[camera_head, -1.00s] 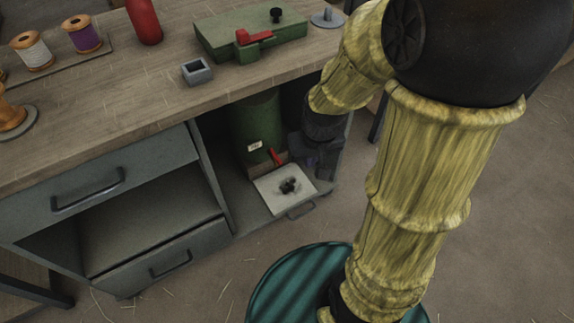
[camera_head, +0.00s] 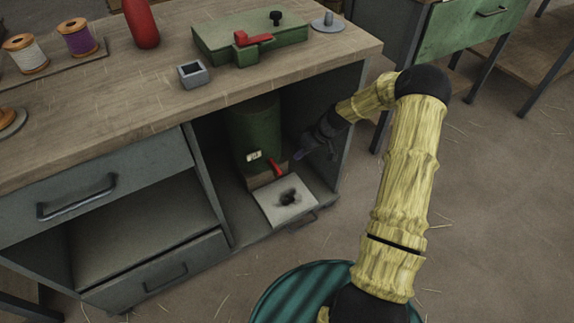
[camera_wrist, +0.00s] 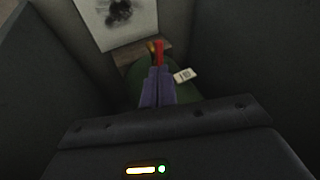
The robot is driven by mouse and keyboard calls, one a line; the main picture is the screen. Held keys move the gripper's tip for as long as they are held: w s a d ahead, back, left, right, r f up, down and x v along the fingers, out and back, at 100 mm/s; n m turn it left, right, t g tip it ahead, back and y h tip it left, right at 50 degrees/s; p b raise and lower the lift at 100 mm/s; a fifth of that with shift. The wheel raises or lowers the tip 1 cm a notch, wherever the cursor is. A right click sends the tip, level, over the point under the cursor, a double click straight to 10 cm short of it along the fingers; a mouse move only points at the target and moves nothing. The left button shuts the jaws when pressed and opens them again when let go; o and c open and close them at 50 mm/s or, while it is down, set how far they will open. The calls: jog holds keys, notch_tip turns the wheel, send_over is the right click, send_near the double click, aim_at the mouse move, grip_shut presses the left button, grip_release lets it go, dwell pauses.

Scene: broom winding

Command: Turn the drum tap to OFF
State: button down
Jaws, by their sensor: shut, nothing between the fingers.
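The green drum (camera_head: 254,128) stands inside the open right bay of the bench, with a small white label (camera_head: 254,155) on its front. Its red tap lever (camera_head: 277,168) sticks out low on the drum, above a pale stained sheet (camera_head: 303,202). My gripper (camera_head: 300,155) is inside the bay, to the right of the lever and a little above it in the head view. In the wrist view the purple fingers (camera_wrist: 158,88) are together and empty, with the red lever (camera_wrist: 159,52) just beyond their tips. I cannot tell whether they touch it.
The bay's right side panel (camera_head: 350,130) stands close to my arm.

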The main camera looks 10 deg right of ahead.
aim_at(275, 168)
jog(key=shift+w+d+f+t+y, duration=0.45)
jog(key=shift+w+d+f, duration=0.5)
jog(key=shift+w+f, duration=0.25)
jog(key=shift+s+f, duration=0.1)
jog(key=b+x, duration=0.4)
jog(key=x, duration=0.6)
jog(key=shift+b, duration=0.3)
jog(key=shift+s, duration=0.1)
